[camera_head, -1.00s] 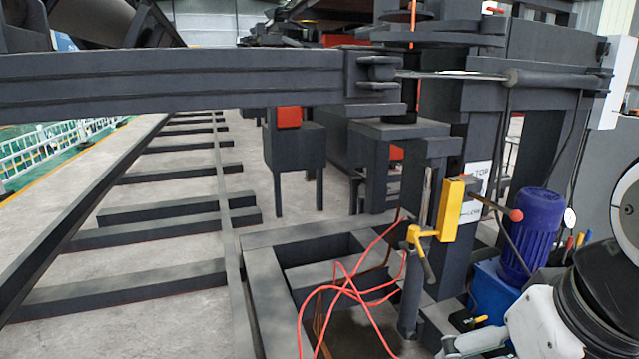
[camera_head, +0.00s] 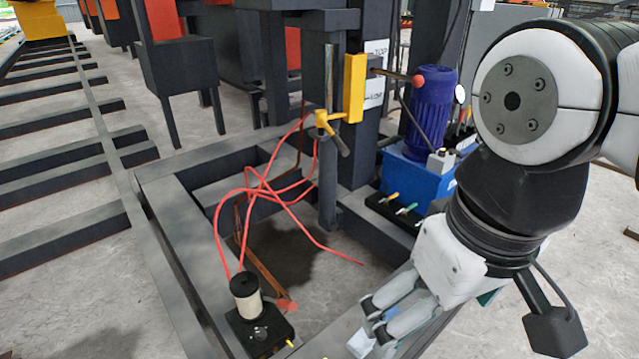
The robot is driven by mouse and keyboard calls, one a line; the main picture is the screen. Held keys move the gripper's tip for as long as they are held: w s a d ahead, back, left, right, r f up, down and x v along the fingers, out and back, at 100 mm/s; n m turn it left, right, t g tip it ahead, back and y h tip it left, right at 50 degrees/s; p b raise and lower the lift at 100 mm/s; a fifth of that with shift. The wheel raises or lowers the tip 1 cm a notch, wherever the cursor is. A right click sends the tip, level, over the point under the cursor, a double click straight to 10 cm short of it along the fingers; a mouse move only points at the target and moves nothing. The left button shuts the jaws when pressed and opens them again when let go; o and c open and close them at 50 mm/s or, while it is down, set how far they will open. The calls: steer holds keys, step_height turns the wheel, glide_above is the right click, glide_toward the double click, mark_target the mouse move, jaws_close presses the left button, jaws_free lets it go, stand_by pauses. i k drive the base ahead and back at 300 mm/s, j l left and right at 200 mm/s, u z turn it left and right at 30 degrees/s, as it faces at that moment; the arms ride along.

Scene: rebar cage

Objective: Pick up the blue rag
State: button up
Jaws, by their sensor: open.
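My gripper (camera_head: 374,321) is low in the right-centre of the head view, above the dark frame's front beam. Its two pale fingers point down and left and are open. A small pale bluish patch (camera_head: 360,344) shows just below the fingertips, near the bottom edge. It may be part of the blue rag, but I cannot tell for sure. A bit of blue also shows between the fingers. I cannot tell whether the fingers touch anything. My arm covers much of the right side.
A dark steel frame (camera_head: 170,240) surrounds a floor opening crossed by red cables (camera_head: 262,190). A small black unit with a white cylinder (camera_head: 247,297) stands at the front left. A blue motor (camera_head: 432,105) and blue box (camera_head: 412,178) stand behind my arm. A yellow clamp (camera_head: 354,88) is on the post.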

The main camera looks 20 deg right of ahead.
mark_target(389, 314)
steer(key=z, duration=0.6)
steer(key=k+j+z, duration=0.1)
steer(key=j+z, duration=0.15)
steer(key=j, duration=0.3)
